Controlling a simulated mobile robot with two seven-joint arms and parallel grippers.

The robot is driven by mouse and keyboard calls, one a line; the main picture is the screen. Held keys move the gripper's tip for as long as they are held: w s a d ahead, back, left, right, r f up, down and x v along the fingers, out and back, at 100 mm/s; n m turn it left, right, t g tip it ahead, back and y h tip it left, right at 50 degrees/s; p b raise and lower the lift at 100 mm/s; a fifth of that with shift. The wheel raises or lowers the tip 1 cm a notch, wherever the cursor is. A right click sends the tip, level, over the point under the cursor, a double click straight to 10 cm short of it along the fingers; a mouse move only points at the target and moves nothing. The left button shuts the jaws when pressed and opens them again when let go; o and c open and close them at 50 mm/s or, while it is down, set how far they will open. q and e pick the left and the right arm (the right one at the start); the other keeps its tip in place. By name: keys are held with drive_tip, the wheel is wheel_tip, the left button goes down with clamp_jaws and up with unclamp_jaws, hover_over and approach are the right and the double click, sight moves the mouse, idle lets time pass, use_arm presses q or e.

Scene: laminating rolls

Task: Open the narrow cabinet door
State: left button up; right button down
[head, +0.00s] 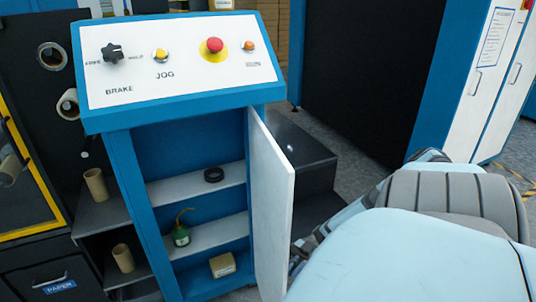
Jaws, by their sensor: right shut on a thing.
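The narrow cabinet (117,165) is blue, with a sloped white control panel on top. Its white door (272,205) is hinged on the right side and stands wide open, swung out toward me. The shelves inside show. My right gripper (297,262) is at the door's outer face near its lower free edge, shut on the door. Its fingers are mostly hidden by my own arm, and any handle is out of sight. My left gripper is not in view.
The shelves hold a black ring (214,175), a green oil can (181,235) and a small box (222,265). Cardboard tubes (95,185) stand on dark shelves at left. A dark block (300,150) lies behind the door. White cabinets (490,85) stand at right.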

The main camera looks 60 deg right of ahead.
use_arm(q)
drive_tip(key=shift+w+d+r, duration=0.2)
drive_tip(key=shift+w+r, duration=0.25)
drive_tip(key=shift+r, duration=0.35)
use_arm(e)
drive_tip(key=s+d+g, duration=0.1)
drive_tip(key=s+d, duration=0.2)
drive_tip(key=d, duration=0.2)
drive_tip(key=shift+s+d+n, duration=0.2)
drive_tip(key=shift+d+n, duration=0.05)
drive_tip(key=shift+n, duration=0.15)
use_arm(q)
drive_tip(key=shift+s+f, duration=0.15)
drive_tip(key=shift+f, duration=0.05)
use_arm(e)
drive_tip(key=c, duration=1.5)
unclamp_jaws()
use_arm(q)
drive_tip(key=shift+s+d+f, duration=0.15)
